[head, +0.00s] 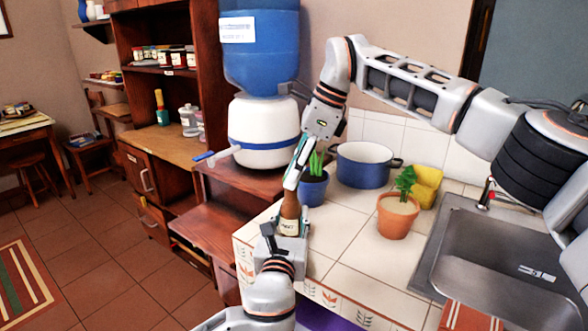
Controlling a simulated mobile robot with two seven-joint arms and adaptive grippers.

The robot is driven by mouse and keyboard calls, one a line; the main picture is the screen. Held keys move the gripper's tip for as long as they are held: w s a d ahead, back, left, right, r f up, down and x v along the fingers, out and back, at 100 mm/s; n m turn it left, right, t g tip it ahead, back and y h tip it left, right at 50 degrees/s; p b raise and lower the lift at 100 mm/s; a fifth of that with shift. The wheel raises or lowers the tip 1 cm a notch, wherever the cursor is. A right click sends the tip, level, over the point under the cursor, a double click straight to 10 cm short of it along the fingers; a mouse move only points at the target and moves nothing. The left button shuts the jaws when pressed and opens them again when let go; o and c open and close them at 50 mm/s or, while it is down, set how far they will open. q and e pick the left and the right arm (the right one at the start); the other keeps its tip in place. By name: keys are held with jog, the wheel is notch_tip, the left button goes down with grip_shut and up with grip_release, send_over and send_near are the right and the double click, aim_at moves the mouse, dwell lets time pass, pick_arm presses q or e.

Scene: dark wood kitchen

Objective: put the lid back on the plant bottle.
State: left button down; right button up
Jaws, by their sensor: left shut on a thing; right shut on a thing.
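The brown plant bottle (289,209), with a pale label, stands upright near the left end of the tiled counter. My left gripper (286,236) is shut around its lower body from the front. My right gripper (293,179) comes down from above, tilted, with its fingertips right at the bottle's top. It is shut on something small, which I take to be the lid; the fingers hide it. I cannot tell whether the lid touches the bottle's mouth.
Close behind the bottle stands a blue pot with a green plant (313,186). A water dispenser (264,130) is behind left.

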jog(key=shift+f, duration=0.6)
dwell(0.5)
jog(key=m+t, duration=0.1)
jog(key=m, duration=0.2)
jog(key=shift+s+m+h, duration=0.1)
jog(key=shift+m+h, duration=0.2)
jog(key=shift+m, duration=0.1)
jog(key=m+t, duration=0.1)
jog(key=m, duration=0.1)
jog(key=m+t+h, duration=0.1)
jog(key=m, duration=0.2)
jog(key=shift+s+a, duration=0.1)
jog(key=shift+a, duration=0.05)
jog(key=m, duration=0.2)
jog(key=m+h, duration=0.1)
jog(key=m, duration=0.1)
jog(key=m+t+h, duration=0.1)
jog(key=m, duration=0.1)
jog(key=shift+s+a, duration=0.1)
jog(key=shift+a, duration=0.15)
jog(key=m+h, duration=0.2)
jog(key=m, duration=0.3)
jog(key=shift+m, duration=0.4)
jog(key=o, duration=0.7)
